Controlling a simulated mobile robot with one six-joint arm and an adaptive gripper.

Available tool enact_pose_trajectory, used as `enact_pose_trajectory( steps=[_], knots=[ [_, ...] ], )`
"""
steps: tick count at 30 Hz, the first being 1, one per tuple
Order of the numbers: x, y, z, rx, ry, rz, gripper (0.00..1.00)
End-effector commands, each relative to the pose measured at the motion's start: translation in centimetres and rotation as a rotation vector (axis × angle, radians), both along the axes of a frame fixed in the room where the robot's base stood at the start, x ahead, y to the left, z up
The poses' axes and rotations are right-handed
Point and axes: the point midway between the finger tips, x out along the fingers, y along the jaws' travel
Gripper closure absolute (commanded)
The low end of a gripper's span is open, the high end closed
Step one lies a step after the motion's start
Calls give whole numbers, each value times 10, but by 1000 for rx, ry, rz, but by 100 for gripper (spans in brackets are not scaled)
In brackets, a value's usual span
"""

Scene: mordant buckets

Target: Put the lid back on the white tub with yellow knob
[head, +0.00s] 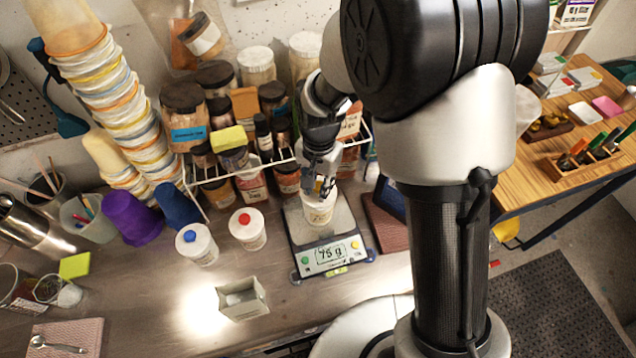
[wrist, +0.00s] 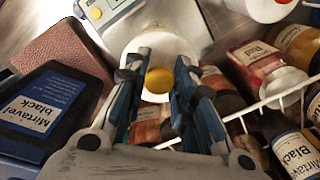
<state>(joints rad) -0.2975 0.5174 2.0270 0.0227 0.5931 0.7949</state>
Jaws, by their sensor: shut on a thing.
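The white tub (head: 319,211) stands upright on a digital scale (head: 325,240) that reads about 75 g. My gripper (head: 319,183) points down over the tub's top, and its fingers hide part of it. In the wrist view my gripper (wrist: 157,76) is shut on the yellow knob (wrist: 159,80), with a blue-grey finger on each side. A white round surface (wrist: 150,48) shows around the knob, at the tub's mouth. I cannot tell whether the lid rests flush on the rim or is a little above it.
Two white tubs, one with a blue knob (head: 197,244) and one with a red knob (head: 247,229), stand left of the scale. A white wire rack (head: 205,205) with jars is close behind. A small open box (head: 243,299) sits in front. A black Mirtavel box (wrist: 45,115) is nearby.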

Motion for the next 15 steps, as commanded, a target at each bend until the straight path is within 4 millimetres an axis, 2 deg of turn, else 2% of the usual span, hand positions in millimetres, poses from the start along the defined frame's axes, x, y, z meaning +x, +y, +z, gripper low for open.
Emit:
enact_pose_trajectory(
  steps=[14,15],
  knots=[
    [0,0,0,0,0,0,100],
    [0,0,0,0,0,0,74]
  ],
)
